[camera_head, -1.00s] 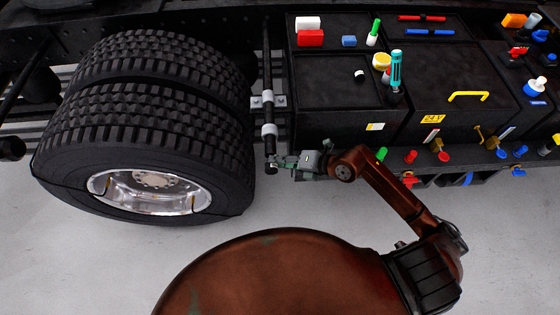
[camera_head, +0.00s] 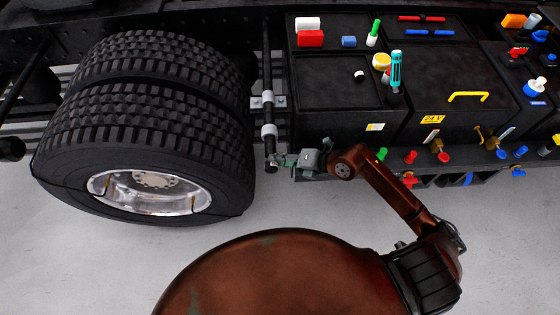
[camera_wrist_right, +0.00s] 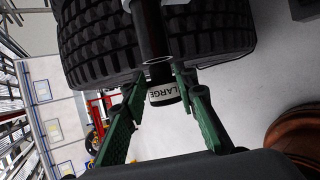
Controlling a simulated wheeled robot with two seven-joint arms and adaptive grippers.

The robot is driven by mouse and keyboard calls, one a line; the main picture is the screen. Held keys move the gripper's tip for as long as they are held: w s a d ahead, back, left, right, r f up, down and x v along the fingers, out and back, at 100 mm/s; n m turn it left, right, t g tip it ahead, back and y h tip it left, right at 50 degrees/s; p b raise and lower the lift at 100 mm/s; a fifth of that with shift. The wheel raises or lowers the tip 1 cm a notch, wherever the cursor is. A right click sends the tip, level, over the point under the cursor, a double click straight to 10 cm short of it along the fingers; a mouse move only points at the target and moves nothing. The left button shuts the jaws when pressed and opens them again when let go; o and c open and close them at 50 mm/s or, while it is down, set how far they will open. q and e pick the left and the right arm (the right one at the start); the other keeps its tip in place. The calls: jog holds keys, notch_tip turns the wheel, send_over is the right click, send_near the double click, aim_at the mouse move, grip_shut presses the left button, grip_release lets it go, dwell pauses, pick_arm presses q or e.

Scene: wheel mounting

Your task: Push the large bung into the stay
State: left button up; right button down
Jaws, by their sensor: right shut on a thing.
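The stay (camera_head: 267,75) is a dark upright tube with pale bands, between the tyres and the black boxes. In the right wrist view the stay (camera_wrist_right: 150,30) runs down to a pale-rimmed lower end. The large bung (camera_wrist_right: 164,92) is a dark plug with a white band reading LARGE, in line with that end. Whether it is partly inside the tube I cannot tell. My right gripper (camera_head: 278,162) is shut on the bung; its green fingers (camera_wrist_right: 160,82) lie on both sides of it. My left gripper is not in view.
Large twin tyres (camera_head: 145,120) stand close left of the stay. Black boxes (camera_head: 345,100) with coloured fittings fill the right. Several coloured plugs and valves line the lower edge of the boxes. The grey floor (camera_head: 110,255) is clear at the front left.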

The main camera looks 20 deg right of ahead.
jog(key=shift+w+d, duration=0.3)
jog(key=shift+w, duration=0.65)
jog(key=shift+w, duration=0.25)
jog(key=c, duration=1.5)
grip_release()
jog(key=shift+o, duration=0.2)
jog(key=shift+d, duration=0.15)
jog(key=v, duration=1.2)
